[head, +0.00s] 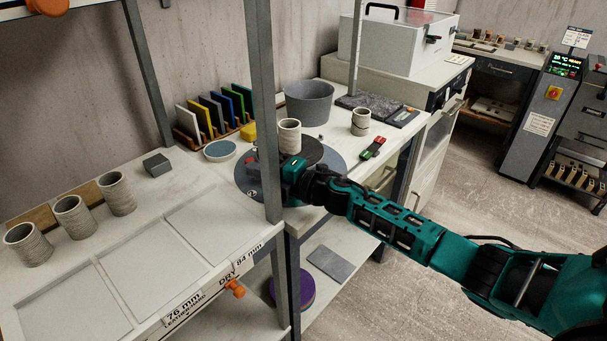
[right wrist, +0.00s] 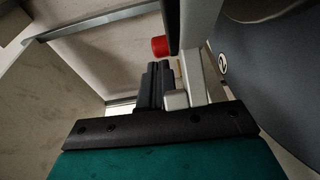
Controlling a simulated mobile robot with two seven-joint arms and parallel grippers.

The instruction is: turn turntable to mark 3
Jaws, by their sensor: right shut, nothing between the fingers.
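The turntable is a grey-blue disc (head: 333,165) with a darker inner disc, on the bench behind the shelf post. A pale ribbed clay cup (head: 289,137) stands on it. A small round white mark shows at its near left rim in the head view; in the right wrist view the disc (right wrist: 275,65) carries a label reading 2. My right gripper (head: 283,178) is at the near side of the turntable, partly hidden by the post. In the right wrist view its dark fingers (right wrist: 154,85) are together and empty, beside the disc's edge. Contact cannot be told. My left gripper is out of view.
The grey upright post (head: 262,100) stands close to my right gripper. A red knob (right wrist: 160,46) is near the fingertips. A grey bucket (head: 308,103), another ribbed cup (head: 361,122) and a red-green tool (head: 373,148) stand around the turntable. Several cups stand on the left shelf.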

